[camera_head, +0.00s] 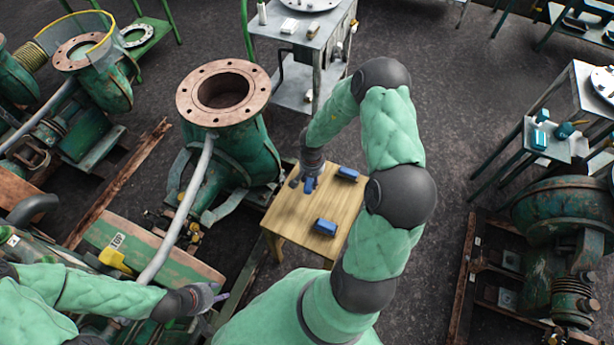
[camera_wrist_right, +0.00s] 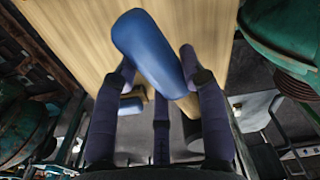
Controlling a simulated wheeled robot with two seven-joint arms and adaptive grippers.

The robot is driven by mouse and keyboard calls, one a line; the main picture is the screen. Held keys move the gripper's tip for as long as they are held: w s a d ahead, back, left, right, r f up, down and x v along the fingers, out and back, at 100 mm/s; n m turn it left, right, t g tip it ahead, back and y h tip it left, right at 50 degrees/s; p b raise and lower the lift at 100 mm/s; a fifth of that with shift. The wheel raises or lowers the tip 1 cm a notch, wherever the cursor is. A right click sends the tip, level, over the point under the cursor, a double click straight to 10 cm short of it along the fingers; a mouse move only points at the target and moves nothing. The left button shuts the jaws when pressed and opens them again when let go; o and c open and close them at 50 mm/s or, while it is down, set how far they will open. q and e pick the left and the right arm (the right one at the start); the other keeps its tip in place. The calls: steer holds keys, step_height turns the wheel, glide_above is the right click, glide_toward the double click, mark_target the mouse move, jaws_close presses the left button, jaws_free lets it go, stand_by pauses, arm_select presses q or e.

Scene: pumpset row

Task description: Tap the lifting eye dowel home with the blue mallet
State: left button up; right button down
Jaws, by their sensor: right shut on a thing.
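My right gripper (camera_head: 309,185) is over the left part of a small wooden table (camera_head: 285,215). It is shut on a blue thing, which looks like the blue mallet (camera_head: 311,182). I cannot pick out the lifting eye dowel in either view.
Two other blue blocks lie on the table, one at the back right (camera_head: 348,173) and one nearer (camera_head: 326,227). A large green pump with a rusty flange (camera_head: 222,92) stands left of the table. A grey pipe (camera_head: 178,215) slants beside it. A metal cart (camera_head: 312,50) stands behind.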

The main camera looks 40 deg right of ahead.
stand_by(0.3)
steer(key=shift+r+p, duration=0.2)
steer(key=shift+p, duration=0.75)
steer(key=shift+f+b, duration=0.75)
steer(key=shift+f, duration=2.05)
steer(key=shift+f, duration=0.4)
steer(key=c, duration=0.6)
jaws_free()
